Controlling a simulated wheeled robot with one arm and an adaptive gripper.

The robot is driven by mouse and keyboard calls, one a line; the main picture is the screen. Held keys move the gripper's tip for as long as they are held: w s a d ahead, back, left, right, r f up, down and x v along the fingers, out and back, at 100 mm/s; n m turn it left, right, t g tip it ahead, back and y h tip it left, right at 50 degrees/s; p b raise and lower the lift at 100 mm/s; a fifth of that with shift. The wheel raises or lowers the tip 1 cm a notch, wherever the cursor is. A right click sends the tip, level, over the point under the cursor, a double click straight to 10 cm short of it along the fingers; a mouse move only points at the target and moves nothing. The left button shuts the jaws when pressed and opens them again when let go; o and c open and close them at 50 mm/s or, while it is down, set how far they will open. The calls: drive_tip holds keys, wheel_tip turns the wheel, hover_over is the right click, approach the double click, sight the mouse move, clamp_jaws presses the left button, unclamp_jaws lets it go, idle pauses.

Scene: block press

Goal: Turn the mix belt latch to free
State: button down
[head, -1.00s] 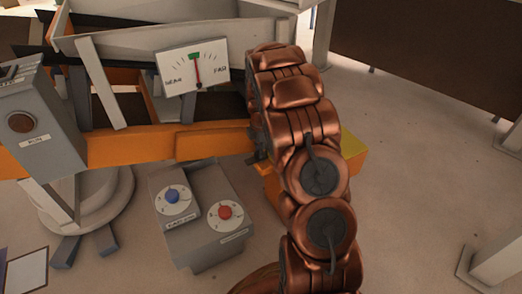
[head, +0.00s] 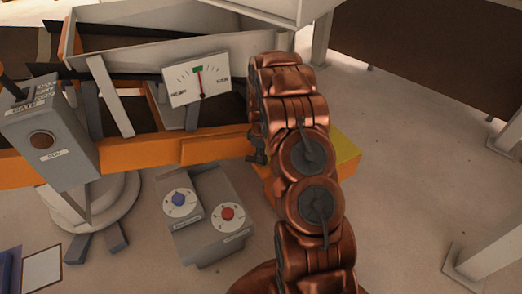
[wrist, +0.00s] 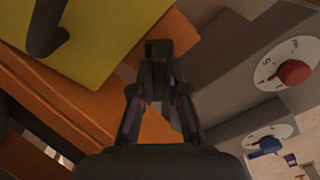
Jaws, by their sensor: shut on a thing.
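My gripper (wrist: 158,82) is in the middle of the wrist view, its fingers drawn together at a dark, blocky piece (wrist: 158,48) in front of an orange surface. This piece appears to be the latch handle, but the fingers hide most of it and I read no label on it. In the head view my gripper (head: 257,150) shows only as a small dark part beside my copper arm, at the right end of the orange beam (head: 212,149). My arm hides the latch area there, so its setting cannot be told.
A grey control box with a blue knob (head: 178,200) and a red knob (head: 227,213) stands just left of my arm. A yellow-topped orange block (head: 346,158) lies right of it. A gauge (head: 197,80) stands above the beam. A grey button box (head: 48,140) is at left.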

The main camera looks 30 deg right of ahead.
drive_tip(key=m+p, duration=0.2)
drive_tip(key=m, duration=0.2)
drive_tip(key=shift+r+m+p, duration=0.15)
drive_tip(key=shift+m+p, duration=0.15)
drive_tip(key=shift+p, duration=0.05)
drive_tip(key=shift+w+d+m+p, duration=0.15)
drive_tip(key=shift+m+p, duration=0.8)
drive_tip(key=shift+m, duration=1.25)
drive_tip(key=c, duration=1.2)
unclamp_jaws()
drive_tip(key=shift+o, duration=0.2)
wheel_tip(320, 180, up, 12)
